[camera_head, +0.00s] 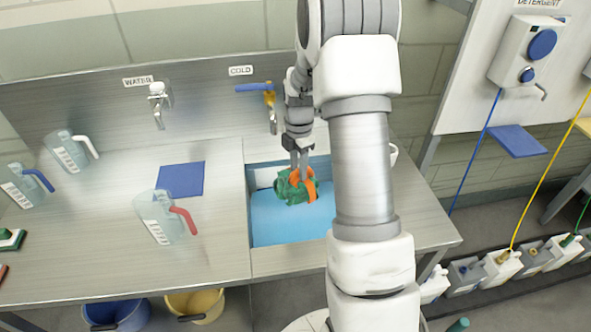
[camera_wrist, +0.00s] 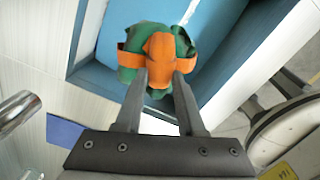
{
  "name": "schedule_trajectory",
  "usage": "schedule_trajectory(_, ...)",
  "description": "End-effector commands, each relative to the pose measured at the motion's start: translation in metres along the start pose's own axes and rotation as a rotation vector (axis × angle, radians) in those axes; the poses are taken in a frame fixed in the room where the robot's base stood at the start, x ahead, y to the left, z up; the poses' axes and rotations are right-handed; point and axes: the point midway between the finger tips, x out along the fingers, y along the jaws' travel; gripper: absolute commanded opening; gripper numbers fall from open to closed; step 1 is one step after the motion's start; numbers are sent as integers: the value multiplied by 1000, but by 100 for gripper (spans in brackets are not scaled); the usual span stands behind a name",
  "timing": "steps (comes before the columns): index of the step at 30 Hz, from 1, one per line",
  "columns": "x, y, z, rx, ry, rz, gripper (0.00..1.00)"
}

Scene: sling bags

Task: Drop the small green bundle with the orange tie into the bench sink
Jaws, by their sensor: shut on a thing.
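The small green bundle (camera_head: 290,189) with its orange tie (camera_head: 309,184) hangs from my gripper (camera_head: 299,166), over the blue basin of the bench sink (camera_head: 285,222). My gripper is shut on the bundle. In the wrist view the two fingertips (camera_wrist: 160,82) close on the orange tie, with green cloth of the bundle (camera_wrist: 130,40) bulging on both sides. The sink's blue wall (camera_wrist: 95,78) shows around and beyond it. My arm covers the sink's right part in the head view. I cannot tell how high the bundle is above the sink floor.
A gold tap (camera_head: 270,105) with a blue lever stands behind the sink, close to my gripper. A clear jug with a red handle (camera_head: 163,218) and a blue mat (camera_head: 181,179) lie left of the sink. Two more jugs stand farther left. Buckets sit below the bench.

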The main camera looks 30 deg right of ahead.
Motion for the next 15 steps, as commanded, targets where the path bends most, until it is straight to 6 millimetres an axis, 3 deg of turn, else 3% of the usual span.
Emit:
schedule_trajectory(5, 10, 0, 0, 0, 0, 0, 0)
schedule_trajectory(15, 50, 0, 0, 0, 0, 0, 0)
